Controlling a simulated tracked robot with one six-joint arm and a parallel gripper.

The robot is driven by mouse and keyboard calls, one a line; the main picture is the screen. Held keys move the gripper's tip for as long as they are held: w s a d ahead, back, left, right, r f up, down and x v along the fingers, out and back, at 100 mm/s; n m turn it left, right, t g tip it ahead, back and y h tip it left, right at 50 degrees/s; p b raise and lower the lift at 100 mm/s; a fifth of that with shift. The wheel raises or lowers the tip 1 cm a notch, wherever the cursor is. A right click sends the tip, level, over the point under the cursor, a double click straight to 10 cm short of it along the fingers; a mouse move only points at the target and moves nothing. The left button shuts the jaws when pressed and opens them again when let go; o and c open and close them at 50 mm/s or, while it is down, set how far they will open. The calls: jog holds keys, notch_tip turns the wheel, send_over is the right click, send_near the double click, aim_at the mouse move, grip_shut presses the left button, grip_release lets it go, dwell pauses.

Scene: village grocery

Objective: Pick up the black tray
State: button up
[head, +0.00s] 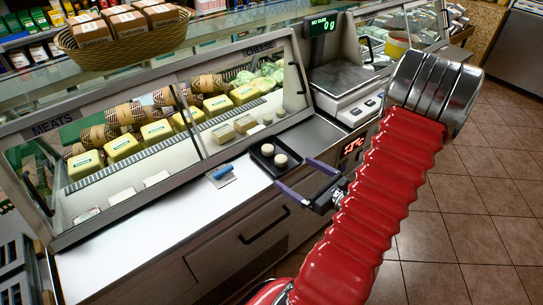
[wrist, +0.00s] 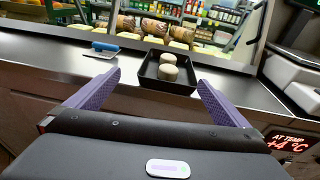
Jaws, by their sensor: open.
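The black tray (head: 264,167) sits on the light counter in front of the glass display case, near the counter's front edge. Two round whitish pieces (head: 280,160) rest in it. In the wrist view the tray (wrist: 148,79) lies ahead of my fingers, with the round pieces (wrist: 167,66) inside. My gripper (head: 300,181) is open and empty. In the wrist view its two purple fingers (wrist: 150,90) are spread to either side of the tray's near edge. I cannot tell whether a finger touches the tray.
A blue-handled tool (head: 223,173) lies on the counter left of the tray. A scale (head: 345,85) stands to the right, beyond the display case (head: 150,130). A basket of packages (head: 125,38) sits on top of the case. The counter's left part is clear.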

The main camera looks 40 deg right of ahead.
aim_at(286, 163)
jog(key=shift+s+d+f+m+h, duration=0.2)
jog(key=shift+d+m+h, duration=0.1)
jog(key=shift+d, duration=0.1)
jog(key=shift+s+d+f+m+h, duration=0.2)
jog(key=shift+d+m+h, duration=0.1)
jog(key=shift+d, duration=0.05)
jog(key=shift+w+d+f, duration=0.15)
jog(key=shift+w+f, duration=0.05)
jog(key=shift+w, duration=1.2)
jog(key=shift+w+d+f, duration=0.15)
jog(key=shift+w+f, duration=0.05)
jog(key=shift+w, duration=1.25)
jog(key=shift+w+d+f, duration=0.15)
jog(key=shift+w+f, duration=0.05)
jog(key=shift+w, duration=1.2)
jog(key=shift+w+d+f, duration=0.1)
jog(key=shift+w+f, duration=0.05)
jog(key=shift+w, duration=1.15)
jog(key=shift+w+d+f, duration=0.1)
jog(key=shift+w, duration=1.2)
jog(key=shift+c, duration=0.6)
jog(key=c, duration=0.6)
